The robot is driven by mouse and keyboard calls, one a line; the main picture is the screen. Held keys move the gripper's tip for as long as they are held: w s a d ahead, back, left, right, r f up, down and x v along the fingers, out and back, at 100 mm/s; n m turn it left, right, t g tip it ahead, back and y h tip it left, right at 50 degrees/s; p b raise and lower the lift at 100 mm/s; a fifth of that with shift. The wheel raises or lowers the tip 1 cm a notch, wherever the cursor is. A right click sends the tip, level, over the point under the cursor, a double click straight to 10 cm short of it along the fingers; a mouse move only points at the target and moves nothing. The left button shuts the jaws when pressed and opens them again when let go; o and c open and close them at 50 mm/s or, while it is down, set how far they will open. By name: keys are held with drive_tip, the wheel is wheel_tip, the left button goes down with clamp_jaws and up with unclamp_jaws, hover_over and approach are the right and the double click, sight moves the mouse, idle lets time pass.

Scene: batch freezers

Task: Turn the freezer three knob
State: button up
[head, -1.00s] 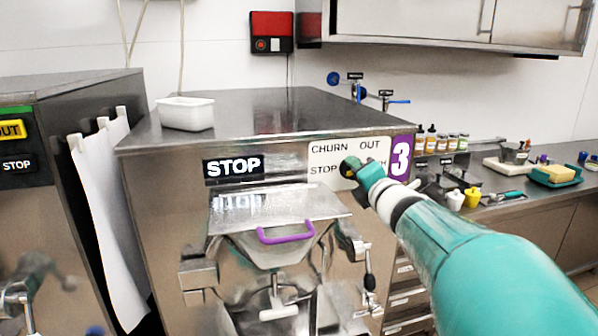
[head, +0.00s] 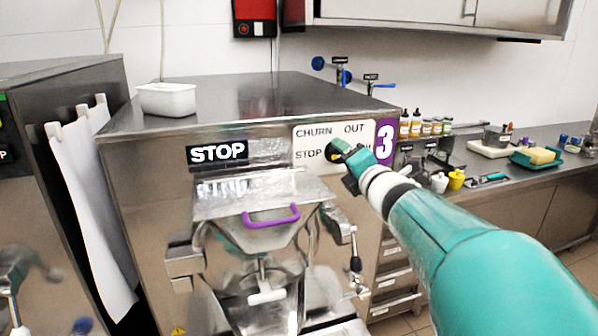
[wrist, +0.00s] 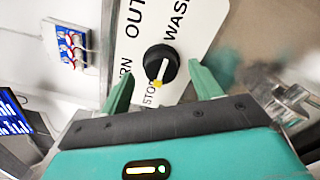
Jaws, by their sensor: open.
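The freezer three knob (wrist: 161,63) is round and black with a white pointer line. In the wrist view the line points toward the STOP label, with a yellow spot at its end. The knob sits on a white label plate (head: 304,143) with CHURN, OUT, STOP and a partly hidden WASH. My gripper (wrist: 163,82) is open, with one teal finger on each side of the knob; I cannot tell whether they touch it. In the head view my gripper (head: 341,158) covers most of the knob. Freezer three (head: 140,190) shows a STOP sign (head: 217,152) and a purple 3 (head: 385,143).
A purple-handled hopper lid (head: 271,217) juts out below the plate. A white tub (head: 167,99) stands on the freezer top. Another freezer (head: 30,200) stands at left. A counter (head: 530,180) with bottles, cups and a sponge tray runs along the right.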

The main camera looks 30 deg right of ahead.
drive_tip(key=v, duration=1.1)
drive_tip(key=shift+s, duration=0.3)
drive_tip(key=shift+s+a, duration=0.1)
drive_tip(key=shift+a, duration=0.1)
